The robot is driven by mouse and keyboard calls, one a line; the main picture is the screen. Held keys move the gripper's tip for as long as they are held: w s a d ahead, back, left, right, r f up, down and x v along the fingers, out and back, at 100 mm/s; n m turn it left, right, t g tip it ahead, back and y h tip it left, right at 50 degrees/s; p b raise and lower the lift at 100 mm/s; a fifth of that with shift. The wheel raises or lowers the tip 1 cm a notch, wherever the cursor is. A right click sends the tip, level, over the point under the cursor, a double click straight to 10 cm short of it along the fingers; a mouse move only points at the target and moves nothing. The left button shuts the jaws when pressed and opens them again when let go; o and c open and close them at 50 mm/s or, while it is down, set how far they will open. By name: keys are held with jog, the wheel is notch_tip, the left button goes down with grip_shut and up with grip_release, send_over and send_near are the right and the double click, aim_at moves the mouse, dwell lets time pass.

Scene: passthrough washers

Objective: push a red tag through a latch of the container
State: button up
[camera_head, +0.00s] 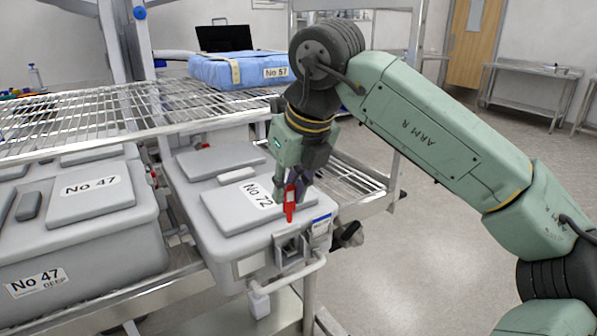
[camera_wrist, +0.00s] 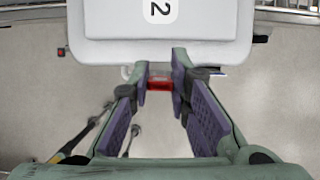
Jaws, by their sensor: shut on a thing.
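The red tag (camera_head: 290,203) hangs roughly upright in my gripper (camera_head: 291,187), near the front edge of the grey container marked No 72 (camera_head: 215,236). My gripper is shut on the tag. In the wrist view the red tag (camera_wrist: 159,86) shows between the fingertips of my gripper (camera_wrist: 160,84), just beyond the edge of the container (camera_wrist: 205,53). The latch (camera_head: 290,248) is on the container's front side, below the tag in the head view. I cannot tell whether the tag touches the latch.
A grey container marked No 47 (camera_head: 85,240) stands to the left on the same rack. A wire shelf (camera_head: 110,120) above carries a blue wrapped pack (camera_head: 235,70). The floor (camera_head: 430,260) to the right is open.

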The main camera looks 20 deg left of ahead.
aim_at(290, 216)
jog(key=shift+w, duration=0.1)
jog(key=shift+s+f+b, duration=0.25)
jog(key=shift+f+b, duration=0.3)
jog(key=shift+f, duration=0.05)
jog(key=shift+w+f+b, duration=0.1)
jog(key=shift+f+b, duration=1.4)
jog(key=shift+f, duration=0.6)
jog(key=shift+f, duration=0.25)
jog(key=shift+f+b, duration=0.4)
jog(key=shift+b, duration=0.15)
jog(key=shift+f, duration=0.2)
jog(key=o, duration=0.8)
jog(key=shift+o, duration=0.5)
